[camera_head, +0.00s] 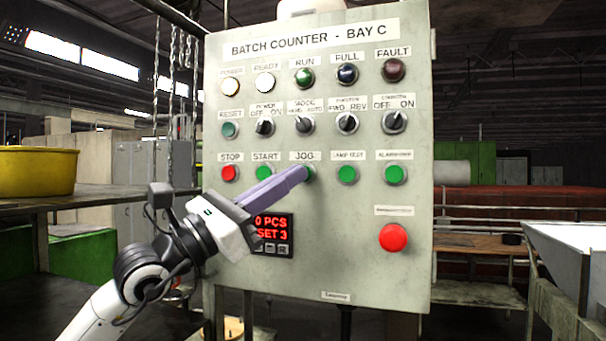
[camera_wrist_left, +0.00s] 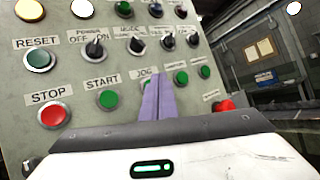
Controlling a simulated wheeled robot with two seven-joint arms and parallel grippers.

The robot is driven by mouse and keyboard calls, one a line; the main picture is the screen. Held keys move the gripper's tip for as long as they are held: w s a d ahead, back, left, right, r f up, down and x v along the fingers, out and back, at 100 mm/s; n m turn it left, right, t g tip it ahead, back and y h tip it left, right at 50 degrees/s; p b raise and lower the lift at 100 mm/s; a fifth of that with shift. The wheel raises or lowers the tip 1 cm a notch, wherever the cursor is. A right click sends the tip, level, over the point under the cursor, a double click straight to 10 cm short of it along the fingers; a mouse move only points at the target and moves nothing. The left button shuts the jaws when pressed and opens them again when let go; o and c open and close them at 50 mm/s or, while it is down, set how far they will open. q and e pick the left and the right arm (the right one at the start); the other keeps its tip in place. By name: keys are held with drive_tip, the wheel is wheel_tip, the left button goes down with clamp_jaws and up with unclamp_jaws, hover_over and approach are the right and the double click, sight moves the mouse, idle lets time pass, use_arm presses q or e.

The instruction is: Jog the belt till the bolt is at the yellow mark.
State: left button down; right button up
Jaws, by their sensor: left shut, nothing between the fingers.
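The grey control panel (camera_head: 375,210) headed "BATCH COUNTER - BAY C" fills the middle of the head view. My left gripper (camera_head: 304,173) is shut and empty, its purple fingertips at the green JOG button (camera_head: 312,173). The fingers cover most of the button, so I cannot tell whether it is pressed in. In the left wrist view the fingertips (camera_wrist_left: 152,82) also overlap the JOG button, below its label. The red display (camera_head: 270,226) reads "0 PCS" and "SET 3", partly covered by my gripper. The belt, bolt and yellow mark are not clearly visible. My right gripper is not in view.
The green START button (camera_head: 266,173) and red STOP button (camera_head: 230,173) are left of JOG; the LAMP TEST button (camera_head: 347,174) is right. A large red button (camera_head: 393,237) sits lower right. A yellow tub (camera_head: 38,160) stands at left. Chains hang beside the panel.

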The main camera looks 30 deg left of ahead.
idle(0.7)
use_arm(q)
drive_tip(key=shift+w+a, duration=0.1)
drive_tip(key=shift+w, duration=0.3)
